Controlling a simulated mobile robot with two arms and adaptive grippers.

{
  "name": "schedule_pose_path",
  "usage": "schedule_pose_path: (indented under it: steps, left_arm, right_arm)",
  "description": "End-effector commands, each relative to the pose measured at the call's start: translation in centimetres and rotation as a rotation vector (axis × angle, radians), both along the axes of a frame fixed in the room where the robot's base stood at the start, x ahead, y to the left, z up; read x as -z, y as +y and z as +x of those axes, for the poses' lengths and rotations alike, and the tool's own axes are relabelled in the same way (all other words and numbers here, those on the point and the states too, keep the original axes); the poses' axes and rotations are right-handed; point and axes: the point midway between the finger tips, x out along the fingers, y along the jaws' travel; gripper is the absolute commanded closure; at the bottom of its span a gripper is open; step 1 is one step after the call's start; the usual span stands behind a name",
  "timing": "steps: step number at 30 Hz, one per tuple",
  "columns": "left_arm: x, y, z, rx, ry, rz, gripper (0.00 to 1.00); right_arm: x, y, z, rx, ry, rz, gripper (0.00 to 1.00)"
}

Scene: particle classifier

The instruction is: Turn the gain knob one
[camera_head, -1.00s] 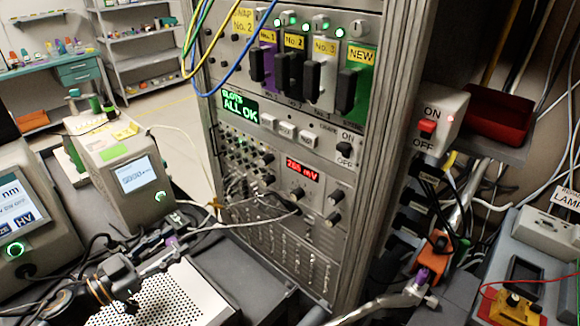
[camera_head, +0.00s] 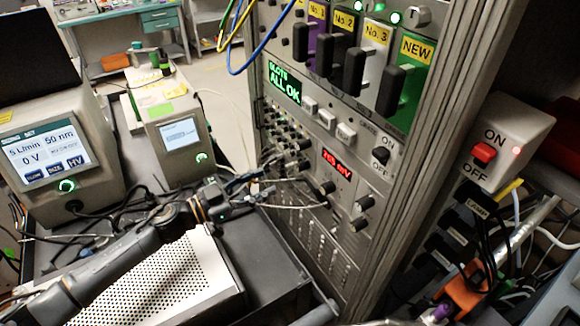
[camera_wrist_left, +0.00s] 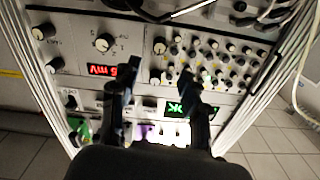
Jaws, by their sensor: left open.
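My left gripper (camera_head: 262,183) reaches in from the left to the rack's grid of small knobs (camera_head: 283,130), below the green ALL OK display. In the left wrist view the open fingers (camera_wrist_left: 158,76) stand in front of the panel, which shows upside down, with the knob grid (camera_wrist_left: 215,58) beyond and right of them. I cannot read which knob is gain one. Larger dark knobs (camera_head: 364,203) sit beside the red mV display (camera_head: 337,162). In the wrist view one white-capped knob (camera_wrist_left: 104,42) stands near that display (camera_wrist_left: 113,70). My right gripper does not show.
Cables (camera_head: 240,40) hang in front of the rack at the upper left. A perforated metal box (camera_head: 165,280) lies under my left arm. Two instruments with screens (camera_head: 55,155) stand at left. An ON/OFF switch box (camera_head: 508,140) is on the rack's right.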

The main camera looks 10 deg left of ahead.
Motion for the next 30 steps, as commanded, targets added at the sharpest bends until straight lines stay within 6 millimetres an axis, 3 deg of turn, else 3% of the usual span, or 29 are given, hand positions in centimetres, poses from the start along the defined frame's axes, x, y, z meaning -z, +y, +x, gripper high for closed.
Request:
schedule_pose_path:
  steps: [6, 12, 25, 30]
  left_arm:
    - [-0.5, -3.4, 3.4, 0.000, -0.002, -0.004, 0.54]
    - [-0.2, -5.3, 5.3, -0.001, 0.000, -0.003, 0.54]
    - [0.0, -6.0, 6.0, 0.001, -0.001, 0.001, 0.54]
    - [0.0, -6.0, 6.0, 0.001, 0.000, 0.000, 0.87]
  right_arm:
    - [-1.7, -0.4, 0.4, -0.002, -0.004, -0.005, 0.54]
    - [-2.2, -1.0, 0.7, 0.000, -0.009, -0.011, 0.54]
    - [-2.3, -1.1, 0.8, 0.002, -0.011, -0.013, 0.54]
    - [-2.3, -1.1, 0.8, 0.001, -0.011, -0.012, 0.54]
